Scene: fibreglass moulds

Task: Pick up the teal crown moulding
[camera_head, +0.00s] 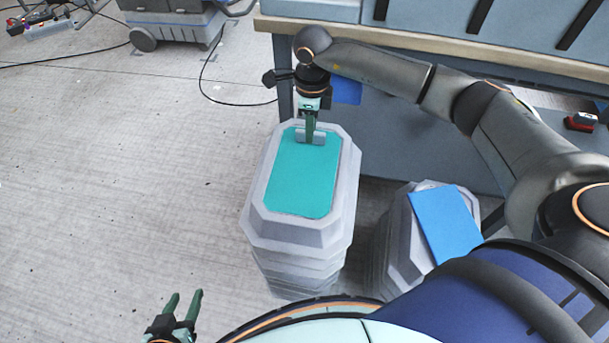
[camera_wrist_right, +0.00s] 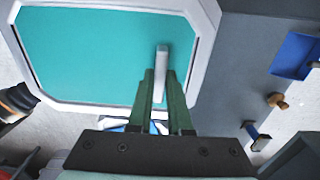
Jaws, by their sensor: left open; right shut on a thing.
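The teal crown moulding (camera_head: 302,185) lies on top of a stack of grey octagonal moulds, with a flat teal face, a pale grey rim and a short grey bar handle at its far end. My right gripper (camera_head: 310,138) comes down from above at that far end and is shut on the handle. In the right wrist view the teal face (camera_wrist_right: 95,60) fills the upper left, and the fingers (camera_wrist_right: 160,88) close around the grey bar. My left gripper (camera_head: 184,300) is open and empty at the bottom left, apart from the stack.
A second grey mould stack (camera_head: 402,235) with a blue panel (camera_head: 447,222) stands to the right, close under my right arm. A workbench (camera_head: 395,128) stands behind. A black cable (camera_head: 215,95) lies on the floor near a wheeled grey cart (camera_head: 175,25).

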